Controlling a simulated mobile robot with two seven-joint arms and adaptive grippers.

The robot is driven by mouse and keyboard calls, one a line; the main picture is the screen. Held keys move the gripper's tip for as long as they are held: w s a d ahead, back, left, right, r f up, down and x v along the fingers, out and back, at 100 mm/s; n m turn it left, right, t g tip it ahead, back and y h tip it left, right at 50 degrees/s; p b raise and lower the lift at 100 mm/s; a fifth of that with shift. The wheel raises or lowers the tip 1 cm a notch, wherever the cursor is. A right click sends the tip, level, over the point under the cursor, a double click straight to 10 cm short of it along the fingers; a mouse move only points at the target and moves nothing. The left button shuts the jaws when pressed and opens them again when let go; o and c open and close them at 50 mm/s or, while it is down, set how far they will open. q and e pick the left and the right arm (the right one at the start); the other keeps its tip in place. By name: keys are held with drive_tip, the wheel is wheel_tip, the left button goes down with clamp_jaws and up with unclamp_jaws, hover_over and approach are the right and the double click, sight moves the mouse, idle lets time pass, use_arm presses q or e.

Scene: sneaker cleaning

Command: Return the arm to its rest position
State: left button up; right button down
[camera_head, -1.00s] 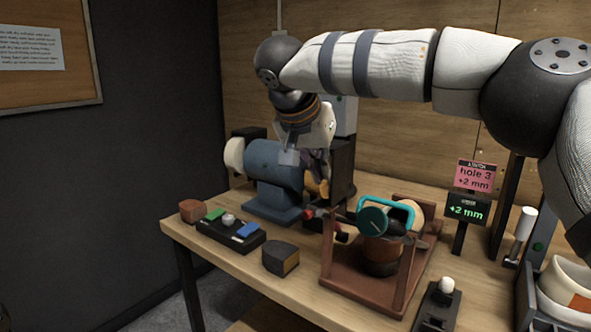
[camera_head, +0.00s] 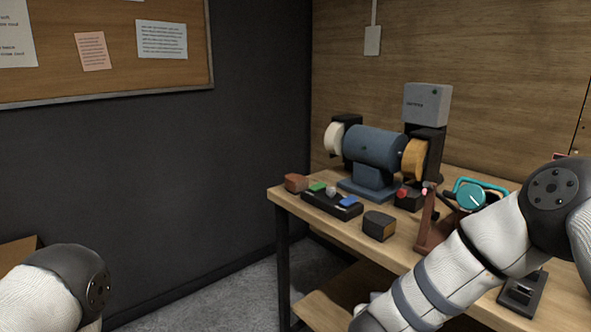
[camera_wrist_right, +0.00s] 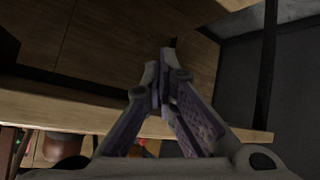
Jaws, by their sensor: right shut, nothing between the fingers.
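My right arm (camera_head: 450,275) comes in from the right of the head view and slopes down past the front edge of the workbench. Its gripper is below the head picture. In the right wrist view my right gripper (camera_wrist_right: 165,85) is shut and empty, in front of the bench's edge and its wooden underside. A piece of my left arm (camera_head: 55,285) shows at the lower left of the head view; the left gripper is out of the frame.
The workbench (camera_head: 335,228) holds a blue bench grinder (camera_head: 375,148), a black button box (camera_head: 332,202), a dark block (camera_head: 379,226) and a teal-handled gauge (camera_head: 472,196) on a reddish stand. Open floor (camera_head: 235,295) lies left of the bench.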

drive_tip(key=s+f+n+g+y, duration=0.1)
drive_tip(key=s+f+g+y, duration=0.1)
drive_tip(key=s+f, duration=0.7)
drive_tip(key=s+f+n+g+y, duration=0.1)
drive_tip(key=s+f+g+y, duration=0.3)
drive_tip(key=s, duration=0.9)
drive_tip(key=s+d+g, duration=0.2)
drive_tip(key=s, duration=0.9)
drive_tip(key=s+d+f+g+h, duration=0.1)
drive_tip(key=s+g, duration=0.2)
drive_tip(key=s, duration=0.8)
drive_tip(key=shift+s+d, duration=0.2)
drive_tip(key=shift+d, duration=0.15)
